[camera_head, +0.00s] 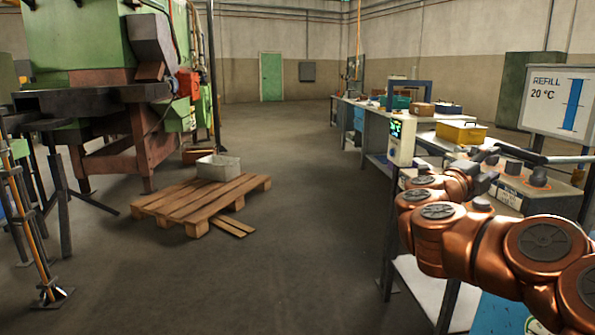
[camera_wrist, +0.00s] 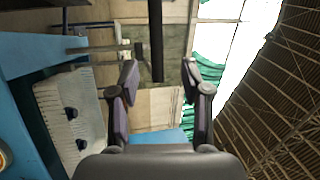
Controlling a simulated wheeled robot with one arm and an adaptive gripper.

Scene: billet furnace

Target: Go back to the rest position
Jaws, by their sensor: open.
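My copper-coloured arm reaches in from the lower right in the head view, over the workbench (camera_head: 440,145). My gripper (camera_head: 488,170) is at its far end, partly merged with dark parts around it, close to the grey box with dark knobs (camera_head: 560,195). Whether it touches the box cannot be told from this view. In the wrist view, the two fingers of my gripper (camera_wrist: 160,76) stand apart with nothing between them. A dark bar (camera_wrist: 156,40) shows beyond the fingertips.
A display post (camera_head: 401,140) and a sign reading REFILL 20 °C (camera_head: 562,95) stand near my arm. A yellow case (camera_head: 461,133) lies on the bench. A wooden pallet (camera_head: 165,205) carries a grey bin (camera_head: 218,167). The central floor (camera_head: 300,220) is clear.

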